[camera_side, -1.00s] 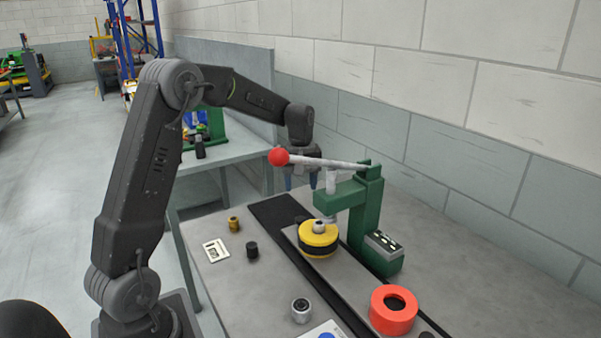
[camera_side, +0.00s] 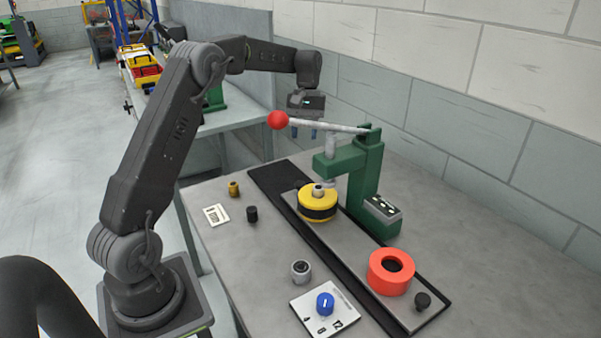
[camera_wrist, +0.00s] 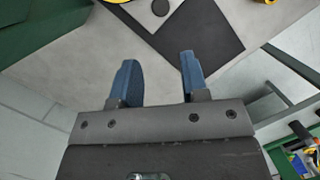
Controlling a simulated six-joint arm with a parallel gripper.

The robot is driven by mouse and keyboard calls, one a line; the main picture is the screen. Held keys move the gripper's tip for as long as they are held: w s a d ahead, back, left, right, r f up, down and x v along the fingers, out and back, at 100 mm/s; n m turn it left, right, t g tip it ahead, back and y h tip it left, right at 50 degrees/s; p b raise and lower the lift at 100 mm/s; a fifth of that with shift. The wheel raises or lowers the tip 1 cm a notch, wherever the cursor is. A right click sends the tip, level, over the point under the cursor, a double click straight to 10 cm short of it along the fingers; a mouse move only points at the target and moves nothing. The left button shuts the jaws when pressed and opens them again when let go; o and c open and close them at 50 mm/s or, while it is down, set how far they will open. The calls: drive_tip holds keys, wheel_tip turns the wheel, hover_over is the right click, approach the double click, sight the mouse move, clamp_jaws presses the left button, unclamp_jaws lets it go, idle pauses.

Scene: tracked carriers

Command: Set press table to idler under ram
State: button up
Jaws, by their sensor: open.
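The green press (camera_side: 365,185) stands on the bench with its ram (camera_side: 329,176) pointing down and its lever near level, ending in a red ball (camera_side: 278,120). The grey sliding table (camera_side: 345,240) lies on a black track (camera_side: 268,184). It carries a yellow and black wheel (camera_side: 316,207) with a grey hub, close below the ram, and an orange ring (camera_side: 390,272) toward the front. I cannot tell which is the idler. A black knob (camera_side: 422,302) stands at the table's front end. My gripper (camera_side: 304,131) is open and empty, above and behind the lever; its fingers show in the wrist view (camera_wrist: 158,62).
A white panel with a blue dial (camera_side: 325,303) lies at the front. A grey round part (camera_side: 300,271), a black cylinder (camera_side: 252,214), a brass part (camera_side: 234,189) and a white card (camera_side: 216,215) stand left of the track. The bench right of the press is clear.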

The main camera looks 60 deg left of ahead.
sight(300, 183)
drive_tip(key=shift+m+g+h, duration=0.6)
drive_tip(key=shift+m, duration=0.3)
drive_tip(key=x, duration=0.4)
drive_tip(key=a+x, duration=0.1)
drive_tip(key=x, duration=0.4)
drive_tip(key=w+x, duration=0.1)
drive_tip(key=x, duration=0.3)
drive_tip(key=shift+s+f, duration=0.15)
drive_tip(key=shift+f, duration=0.5)
drive_tip(key=shift+c, duration=0.3)
clamp_jaws()
